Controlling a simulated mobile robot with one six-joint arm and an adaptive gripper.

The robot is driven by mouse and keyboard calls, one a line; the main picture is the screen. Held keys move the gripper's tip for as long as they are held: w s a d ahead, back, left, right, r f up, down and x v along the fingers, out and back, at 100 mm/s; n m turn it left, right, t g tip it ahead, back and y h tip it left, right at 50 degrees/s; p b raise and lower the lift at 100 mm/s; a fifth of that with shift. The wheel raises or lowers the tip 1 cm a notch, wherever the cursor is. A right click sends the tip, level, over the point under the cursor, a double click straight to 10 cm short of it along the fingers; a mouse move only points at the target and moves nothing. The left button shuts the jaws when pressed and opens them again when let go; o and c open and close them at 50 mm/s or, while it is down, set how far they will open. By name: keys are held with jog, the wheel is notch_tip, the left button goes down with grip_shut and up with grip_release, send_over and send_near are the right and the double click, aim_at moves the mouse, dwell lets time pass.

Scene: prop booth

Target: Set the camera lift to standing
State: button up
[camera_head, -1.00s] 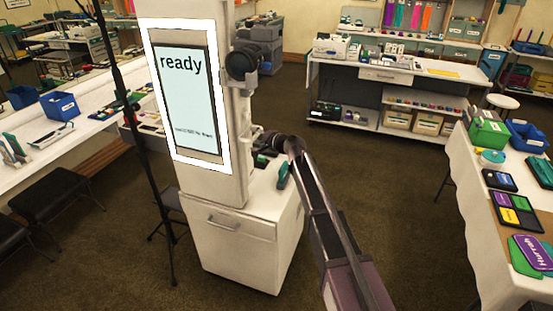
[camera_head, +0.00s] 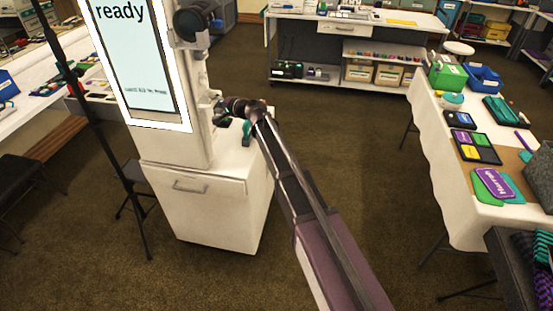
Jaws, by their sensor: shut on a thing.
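The white photo booth (camera_head: 195,110) stands left of centre, with a lit screen reading "ready" (camera_head: 135,45) on its front. A dark round camera (camera_head: 190,25) is mounted on the right side of its column, near the top of the view. My arm reaches from the bottom right to the column's right side. There my gripper (camera_head: 221,108) is shut on a small part of the camera lift, below the camera. The gripper and arm end hide most of that part, so its shape and setting cannot be read.
A white cabinet (camera_head: 195,210) with a handle forms the booth's base, and a small green and black item (camera_head: 247,132) lies on its top. A dark stand pole (camera_head: 100,140) rises at left. A cloth-covered table (camera_head: 470,190) stands at right. Open carpet lies between.

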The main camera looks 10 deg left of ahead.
jog(key=shift+f+b, duration=2.6)
jog(key=shift+f, duration=0.3)
jog(key=p+v, duration=0.3)
jog(key=v, duration=1.1)
jog(key=s+d+f+n+g+h, duration=0.2)
jog(key=s+d+f, duration=0.4)
jog(key=d, duration=0.5)
jog(key=shift+f+n+g+h, duration=0.3)
jog(key=shift+f+n+h, duration=0.25)
jog(key=shift+n+h, duration=0.4)
jog(key=shift+s, duration=0.1)
jog(key=s+d+f+g+h, duration=0.1)
jog(key=s+d+f+h, duration=0.1)
jog(key=s+d, duration=0.4)
jog(key=s+d+f+g+h, duration=0.2)
jog(key=s+d, duration=0.4)
jog(key=d, duration=0.5)
jog(key=s+d+f+g+h, duration=0.1)
jog(key=s+d+f+h, duration=0.2)
jog(key=s+d+h, duration=0.3)
jog(key=d, duration=0.3)
jog(key=shift+d+f+n+g, duration=0.3)
jog(key=shift+f+n, duration=0.05)
jog(key=shift+f, duration=0.05)
